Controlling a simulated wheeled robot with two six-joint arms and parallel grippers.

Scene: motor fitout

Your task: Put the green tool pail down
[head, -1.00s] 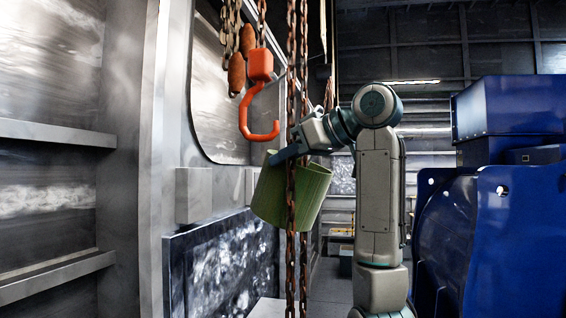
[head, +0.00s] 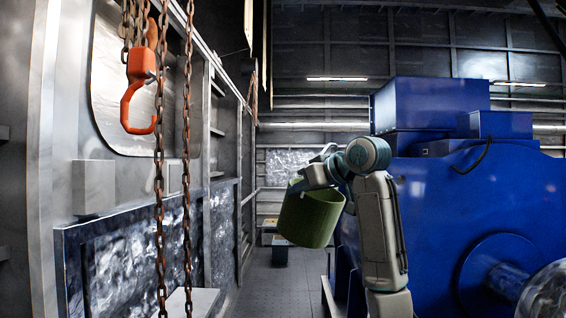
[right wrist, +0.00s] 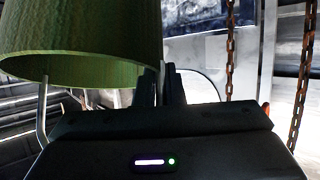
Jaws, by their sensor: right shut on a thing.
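The green tool pail (head: 310,218) hangs in the air in the middle of the head view, slightly tilted. My right gripper (head: 299,186) is at its upper rim and shut on it. In the right wrist view the pail (right wrist: 85,38) fills the upper left, with the dark fingers (right wrist: 160,84) close together at its edge. A thin pale curved piece beside the pail looks like its handle. The inside of the pail is hidden. My left gripper does not show.
An orange hook (head: 140,92) and rusty chains (head: 159,180) hang at the left, apart from the pail. A large blue machine (head: 440,210) stands close on the right. Grey floor (head: 275,290) is open below the pail. Small boxes (head: 279,249) sit farther back.

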